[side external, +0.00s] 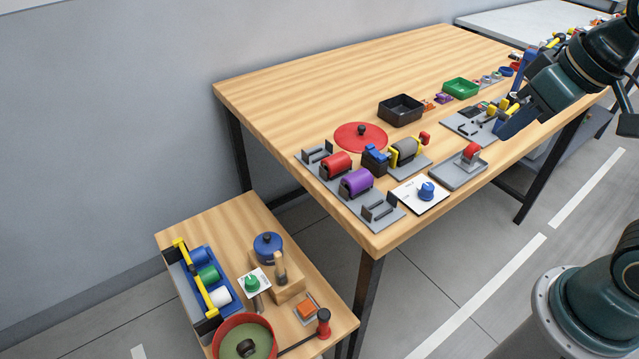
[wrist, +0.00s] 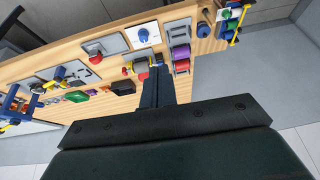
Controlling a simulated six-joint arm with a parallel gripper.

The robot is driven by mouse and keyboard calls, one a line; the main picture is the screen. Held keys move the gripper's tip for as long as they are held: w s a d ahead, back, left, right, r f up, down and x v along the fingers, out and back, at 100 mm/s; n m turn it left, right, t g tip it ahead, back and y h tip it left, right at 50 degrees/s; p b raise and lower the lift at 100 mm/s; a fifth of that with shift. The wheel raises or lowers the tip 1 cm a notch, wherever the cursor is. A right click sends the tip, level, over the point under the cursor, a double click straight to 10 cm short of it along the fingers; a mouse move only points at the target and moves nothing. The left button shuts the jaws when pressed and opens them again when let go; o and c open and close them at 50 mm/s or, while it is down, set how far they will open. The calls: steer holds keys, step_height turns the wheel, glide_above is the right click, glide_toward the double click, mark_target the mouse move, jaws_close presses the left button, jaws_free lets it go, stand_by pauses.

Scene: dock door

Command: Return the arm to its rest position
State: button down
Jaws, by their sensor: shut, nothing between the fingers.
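My gripper (side external: 508,126) has blue fingers and shows at the right of the side view. It is above the right-hand part of the wooden table (side external: 300,92), tilted down toward the lower left. In the wrist view the fingers of my gripper (wrist: 156,88) point up the picture and lie close together, with nothing held between them. The fingertips appear over the table area near the blue-and-yellow clamp part. How high they are above the table is hard to tell.
A grey plate with small parts (side external: 466,122) lies close to the gripper. A black tray (side external: 401,108), a green tray (side external: 461,88), a red disc (side external: 360,137) and a grey tray with a red-topped part (side external: 458,176) stand on the table. A lower side table (side external: 215,224) holds more items.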

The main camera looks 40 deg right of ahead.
steer(key=shift+t, duration=0.3)
steer(key=shift+s+d+r, duration=0.1)
steer(key=shift+s+d, duration=0.2)
steer(key=shift+s, duration=0.55)
steer(key=shift+s+d+r, duration=0.15)
steer(key=shift+s+d, duration=0.15)
steer(key=shift+s, duration=0.6)
steer(key=shift+s+d+r, duration=0.1)
steer(key=shift+s+d, duration=0.2)
steer(key=shift+s, duration=0.55)
